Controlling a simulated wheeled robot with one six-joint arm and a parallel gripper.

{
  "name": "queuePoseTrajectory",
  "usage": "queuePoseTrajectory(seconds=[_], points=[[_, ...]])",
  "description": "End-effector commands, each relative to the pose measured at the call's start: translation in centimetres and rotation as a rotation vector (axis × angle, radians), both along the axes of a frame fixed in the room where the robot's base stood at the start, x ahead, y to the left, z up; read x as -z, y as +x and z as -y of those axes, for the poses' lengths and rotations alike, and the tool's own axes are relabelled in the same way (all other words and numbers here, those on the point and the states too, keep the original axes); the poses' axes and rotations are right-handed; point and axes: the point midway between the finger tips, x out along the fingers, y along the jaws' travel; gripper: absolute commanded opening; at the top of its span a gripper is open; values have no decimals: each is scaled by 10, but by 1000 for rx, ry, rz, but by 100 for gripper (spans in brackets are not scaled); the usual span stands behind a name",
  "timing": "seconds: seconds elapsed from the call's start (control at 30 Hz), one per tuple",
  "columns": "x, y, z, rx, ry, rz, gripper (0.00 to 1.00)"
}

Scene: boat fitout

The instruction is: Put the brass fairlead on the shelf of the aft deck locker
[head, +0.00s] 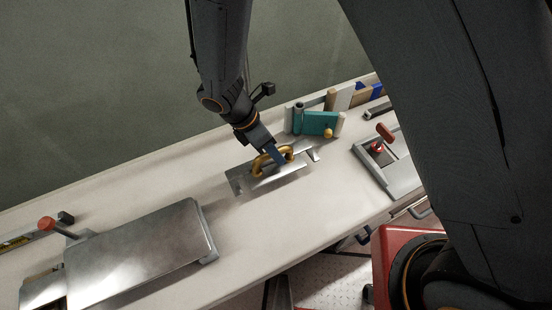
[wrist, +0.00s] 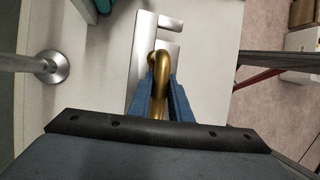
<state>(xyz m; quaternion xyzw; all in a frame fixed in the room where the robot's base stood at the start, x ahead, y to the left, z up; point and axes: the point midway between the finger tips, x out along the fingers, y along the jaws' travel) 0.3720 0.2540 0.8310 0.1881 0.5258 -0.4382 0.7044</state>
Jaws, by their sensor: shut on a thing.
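The brass fairlead (head: 259,163) is a rounded, gold-coloured piece in the head view, over a shiny metal plate (head: 284,180) on the pale bench. My gripper (head: 279,158) points down and is shut on it. In the wrist view the fairlead (wrist: 160,62) stands between the two blue fingers of my gripper (wrist: 160,88), with the metal plate (wrist: 143,42) beyond it. I cannot tell whether the fairlead touches the plate. I cannot make out the shelf of the aft deck locker for certain in either view.
A teal block (head: 321,123) and several upright pieces stand behind the plate. A grey tray with a red-handled part (head: 386,131) lies to the right. A large metal box lid (head: 140,250) and a red knob (head: 46,224) are at left. A metal post (wrist: 50,67) shows in the wrist view.

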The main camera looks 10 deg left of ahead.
Motion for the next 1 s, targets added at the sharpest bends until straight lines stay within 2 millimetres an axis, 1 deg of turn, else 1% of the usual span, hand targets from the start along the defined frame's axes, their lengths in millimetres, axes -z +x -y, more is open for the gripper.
queuePoseTrajectory(seconds=[0.17, 0.3, 0.43, 0.9, 0.93, 1.0], points=[[11, 0, 0, 0, -1, -1, 0], [28, 0, 0, 0, -1, -2, 0], [40, 0, 0, 1, -1, 0, 0], [47, 1, 0, 0, 1, 1, 0], [47, 0, 0, 0, 1, 0, 21], [47, 0, 0, 0, 1, 0, 33]])
